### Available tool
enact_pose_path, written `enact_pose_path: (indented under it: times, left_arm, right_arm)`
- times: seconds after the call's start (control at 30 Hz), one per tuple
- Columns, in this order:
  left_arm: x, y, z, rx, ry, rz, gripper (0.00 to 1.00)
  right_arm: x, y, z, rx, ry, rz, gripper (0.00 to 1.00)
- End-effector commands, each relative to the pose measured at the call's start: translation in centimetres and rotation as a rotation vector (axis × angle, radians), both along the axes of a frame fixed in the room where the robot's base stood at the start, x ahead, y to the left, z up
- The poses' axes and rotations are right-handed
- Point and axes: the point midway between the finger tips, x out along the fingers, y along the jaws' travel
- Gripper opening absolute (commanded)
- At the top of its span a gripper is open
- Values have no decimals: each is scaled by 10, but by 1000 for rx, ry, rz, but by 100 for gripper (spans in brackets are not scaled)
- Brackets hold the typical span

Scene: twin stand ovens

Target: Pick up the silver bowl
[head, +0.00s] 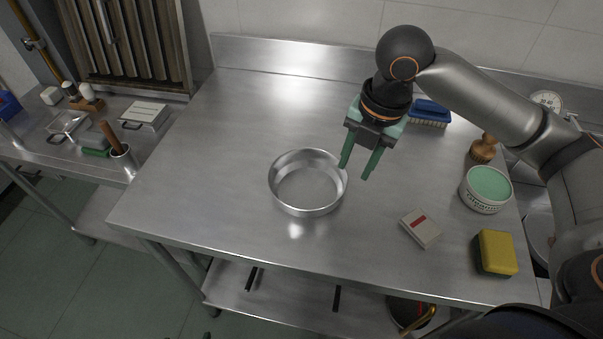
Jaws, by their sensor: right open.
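The silver bowl (307,183) is a round, shallow metal bowl that looks empty. It stands upright on the steel table (215,125), near the middle of the head view. My right gripper (356,174) has green fingers and is open, pointing down. It shows just right of the bowl, with its left fingertip close to the bowl's right rim in the picture. I cannot tell if the finger touches the rim. Nothing shows between the fingers. My left gripper is not in view.
Right of the bowl are a small white box with a red mark (420,229), a yellow sponge (496,252), a tub with a green top (488,188), a wooden-handled brush (484,148) and a blue brush (429,112). The table left of the bowl is clear.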

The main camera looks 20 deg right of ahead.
Motion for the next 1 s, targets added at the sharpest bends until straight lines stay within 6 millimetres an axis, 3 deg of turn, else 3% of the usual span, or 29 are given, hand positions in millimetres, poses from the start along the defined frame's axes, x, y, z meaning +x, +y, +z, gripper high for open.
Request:
enact_pose_path:
  times: [0.3, 0.57, 0.8, 1.0]
  left_arm:
    - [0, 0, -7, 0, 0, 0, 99]
    - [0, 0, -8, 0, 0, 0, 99]
    - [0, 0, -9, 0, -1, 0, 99]
    - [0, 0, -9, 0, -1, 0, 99]
  right_arm:
    - [6, 6, -56, 2, 3, 0, 41]
    - [9, 9, -76, 2, 3, 0, 41]
    - [16, 13, -111, 1, 4, -1, 41]
    - [17, 14, -119, 1, -1, 1, 41]
